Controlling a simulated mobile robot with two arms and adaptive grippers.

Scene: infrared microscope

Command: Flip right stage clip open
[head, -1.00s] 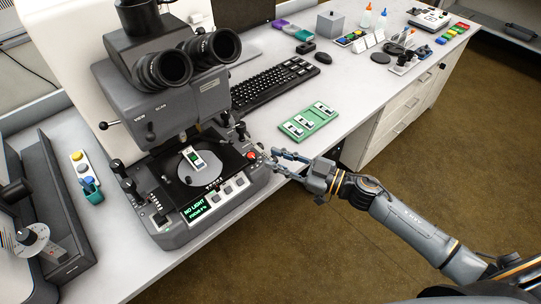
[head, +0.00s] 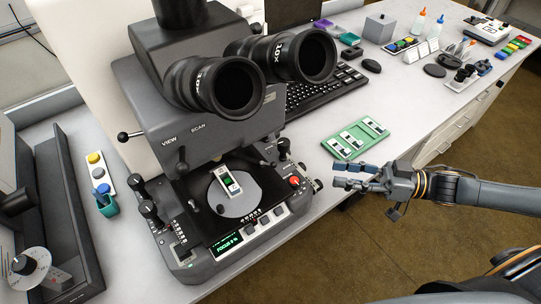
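The microscope (head: 205,130) stands on the bench at left centre, with twin black eyepieces over its stage. A round grey stage plate (head: 240,203) carries a slide (head: 229,182) with green and white marks. The right stage clip is too small and dark to make out clearly, so I cannot tell its position. My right gripper (head: 338,175) comes in from the right. Its fingers are apart with nothing between them. It is to the right of the microscope, clear of the stage, near the bench's front edge. My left gripper is not in view.
A green slide tray (head: 346,150) lies on the bench just beyond my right gripper. A keyboard (head: 325,88) is behind it. A red button (head: 294,181) and a lit display (head: 228,243) are on the microscope base. A strip with coloured knobs (head: 99,172) is at left.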

